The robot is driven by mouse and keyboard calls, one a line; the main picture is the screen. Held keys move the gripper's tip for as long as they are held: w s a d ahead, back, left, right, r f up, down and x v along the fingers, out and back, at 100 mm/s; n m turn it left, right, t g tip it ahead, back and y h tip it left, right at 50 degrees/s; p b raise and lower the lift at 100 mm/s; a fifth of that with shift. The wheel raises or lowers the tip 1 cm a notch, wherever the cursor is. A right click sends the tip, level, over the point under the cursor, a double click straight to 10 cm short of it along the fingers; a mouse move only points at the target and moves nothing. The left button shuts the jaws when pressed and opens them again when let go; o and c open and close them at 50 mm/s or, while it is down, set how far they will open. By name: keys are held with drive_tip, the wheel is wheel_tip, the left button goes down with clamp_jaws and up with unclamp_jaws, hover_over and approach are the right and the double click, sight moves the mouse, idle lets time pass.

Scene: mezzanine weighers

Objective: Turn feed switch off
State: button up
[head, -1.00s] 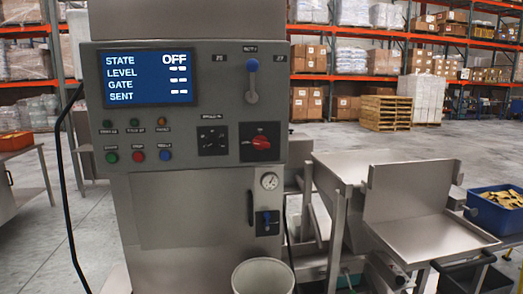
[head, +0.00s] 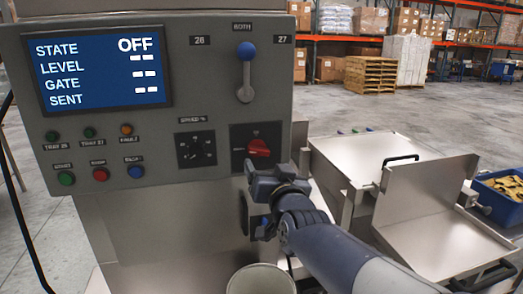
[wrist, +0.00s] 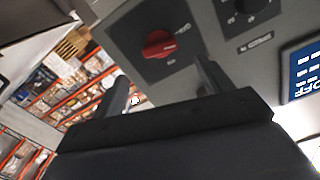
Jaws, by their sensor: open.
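A red rotary switch (head: 259,148) sits on a dark square plate at the lower right of the grey control panel (head: 215,95). Its label is too small to read, so I cannot tell whether it is the feed switch. In the wrist view the red knob (wrist: 158,44) lies just beyond the fingers. My gripper (head: 262,176) is open and empty, just below the red switch in the head view; its two fingers (wrist: 161,72) also show in the wrist view. I see no clear contact. The screen (head: 97,70) reads STATE OFF.
A blue-knobbed lever (head: 246,75) stands upright above the switch, under the label BOTH. A black speed dial (head: 196,150) is to the left. Coloured buttons (head: 101,174) are farther left. A pale bin (head: 261,280) stands below, and steel trays (head: 425,215) are at right.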

sight(259, 153)
drive_tip(key=p+x, duration=0.2)
drive_tip(key=x, duration=0.6)
drive_tip(key=shift+w+a+f, duration=0.1)
drive_tip(key=shift+w, duration=0.2)
drive_tip(key=c, duration=1)
drive_tip(key=shift+f+n+b, duration=0.15)
drive_tip(key=shift+n+b, duration=0.35)
drive_tip(key=shift+n, duration=0.1)
drive_tip(key=shift+n+b, duration=0.4)
drive_tip(key=shift+n, duration=0.6)
drive_tip(key=o, duration=1)
drive_tip(key=shift+s, duration=0.1)
